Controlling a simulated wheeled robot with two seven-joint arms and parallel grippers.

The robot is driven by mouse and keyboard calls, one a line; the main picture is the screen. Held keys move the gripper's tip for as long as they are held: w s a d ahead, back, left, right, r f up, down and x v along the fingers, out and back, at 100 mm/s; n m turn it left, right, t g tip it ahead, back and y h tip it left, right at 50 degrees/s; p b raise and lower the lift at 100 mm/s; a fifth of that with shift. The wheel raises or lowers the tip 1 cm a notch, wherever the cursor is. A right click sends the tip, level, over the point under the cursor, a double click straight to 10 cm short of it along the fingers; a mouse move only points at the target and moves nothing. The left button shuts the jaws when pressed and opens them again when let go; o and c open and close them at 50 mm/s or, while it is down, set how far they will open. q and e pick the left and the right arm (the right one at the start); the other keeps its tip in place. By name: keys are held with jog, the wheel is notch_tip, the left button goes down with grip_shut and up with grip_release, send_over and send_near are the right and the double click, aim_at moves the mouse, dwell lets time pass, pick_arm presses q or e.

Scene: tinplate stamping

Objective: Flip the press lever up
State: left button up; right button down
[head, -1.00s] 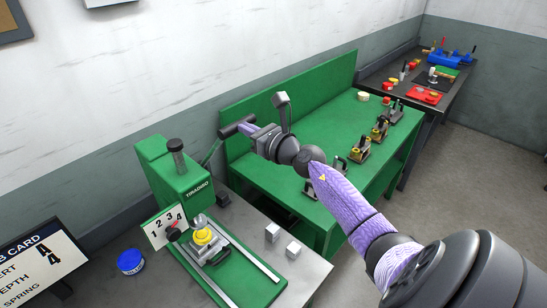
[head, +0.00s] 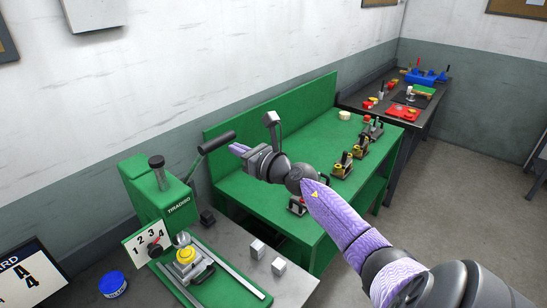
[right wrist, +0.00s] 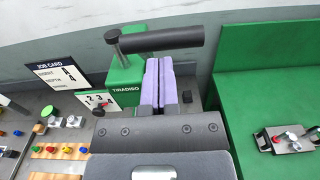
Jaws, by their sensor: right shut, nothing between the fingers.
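My left gripper is not in view.
A dial plate (head: 147,243) and a yellow part (head: 186,255) sit at the press front. Two metal cubes (head: 268,257) and a blue tin (head: 113,284) lie on the bench. A green table (head: 300,140) with several clamp-like fixtures stands behind my right arm.

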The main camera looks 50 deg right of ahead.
pick_arm(q)
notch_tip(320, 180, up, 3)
jog(key=p, duration=0.3)
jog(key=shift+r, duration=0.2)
pick_arm(e)
jog(key=s+r, duration=0.5)
jog(key=s, duration=0.3)
jog(key=shift+d+r, duration=0.35)
jog(key=shift+d, duration=0.05)
jog(key=shift+s, duration=0.1)
